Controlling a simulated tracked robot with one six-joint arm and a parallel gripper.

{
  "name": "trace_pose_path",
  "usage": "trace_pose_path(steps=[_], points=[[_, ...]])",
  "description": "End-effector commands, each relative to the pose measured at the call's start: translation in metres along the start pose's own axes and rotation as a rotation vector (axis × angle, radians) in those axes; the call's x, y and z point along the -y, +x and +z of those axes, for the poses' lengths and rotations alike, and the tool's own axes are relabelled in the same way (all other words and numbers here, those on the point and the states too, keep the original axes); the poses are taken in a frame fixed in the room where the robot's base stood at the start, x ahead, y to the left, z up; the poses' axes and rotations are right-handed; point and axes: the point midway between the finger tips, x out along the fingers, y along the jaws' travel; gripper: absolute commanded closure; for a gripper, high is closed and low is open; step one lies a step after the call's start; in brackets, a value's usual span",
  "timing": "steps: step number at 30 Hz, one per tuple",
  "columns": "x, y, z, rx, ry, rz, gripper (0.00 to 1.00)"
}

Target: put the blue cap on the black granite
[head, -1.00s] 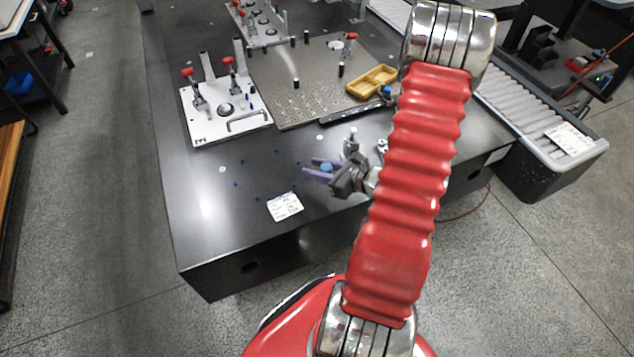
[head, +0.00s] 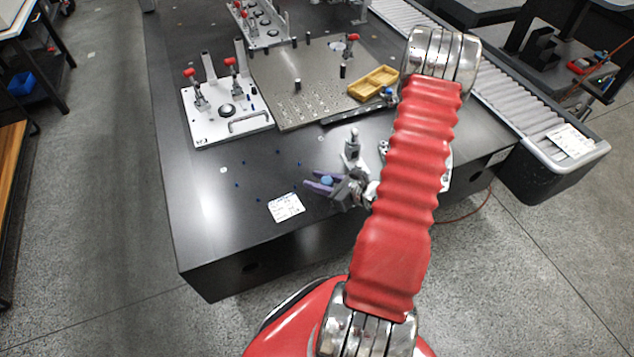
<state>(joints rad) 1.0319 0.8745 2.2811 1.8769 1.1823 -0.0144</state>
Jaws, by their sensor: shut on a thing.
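The blue cap (head: 326,180) is a small round blue disc between the purple fingers of my gripper (head: 320,182). My gripper is shut on it and points left over the front part of the table. The black granite (head: 215,220) is the large dark table surface with a few small blue spots on it. I cannot tell how far the cap is above the granite. Part of the granite is hidden behind my red arm.
A white paper label (head: 286,207) lies just left of my gripper. A white fixture plate (head: 222,118) with red clamps and a grey perforated plate (head: 310,95) with a yellow tray (head: 373,83) stand behind. A small metal post (head: 352,146) is close behind the gripper.

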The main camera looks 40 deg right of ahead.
Motion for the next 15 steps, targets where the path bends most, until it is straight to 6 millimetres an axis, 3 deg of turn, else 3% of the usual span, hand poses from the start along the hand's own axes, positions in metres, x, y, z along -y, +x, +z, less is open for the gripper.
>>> trace_pose_path(steps=[15], points=[[0.0002, 0.0038, -0.0099, 0.000, 0.001, -0.001, 0.92]])
